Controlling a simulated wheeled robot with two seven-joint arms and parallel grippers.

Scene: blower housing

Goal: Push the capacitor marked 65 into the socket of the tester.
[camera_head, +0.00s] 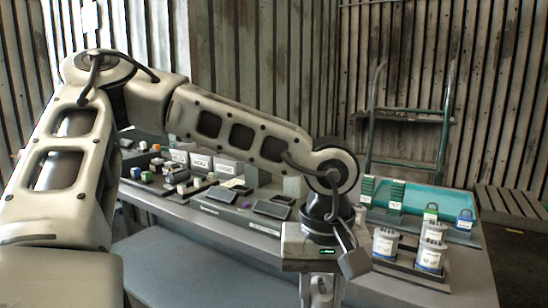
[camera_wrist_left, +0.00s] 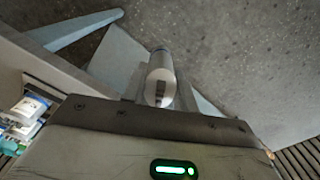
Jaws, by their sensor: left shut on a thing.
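My left gripper (camera_head: 320,290) hangs at the end of the left arm, in front of the table's front edge in the head view. Its fingers are mostly hidden or cut off there. In the left wrist view the left gripper (camera_wrist_left: 160,88) is shut on a shiny silver cylinder (camera_wrist_left: 160,80), likely a capacitor; no mark on it can be read. Several grey labelled canisters (camera_head: 430,256) stand on a dark rack to the right of the gripper; their marks are too small to read. I cannot tell for sure which thing is the tester. My right gripper is not in view.
A long grey-green unit (camera_head: 225,208) with dark panels lies along the table. Small coloured blocks (camera_head: 145,175) and white label cards (camera_head: 201,162) stand at the left. A teal tray (camera_head: 455,208) holds green parts and padlock-shaped things. A hand truck (camera_head: 445,130) stands behind.

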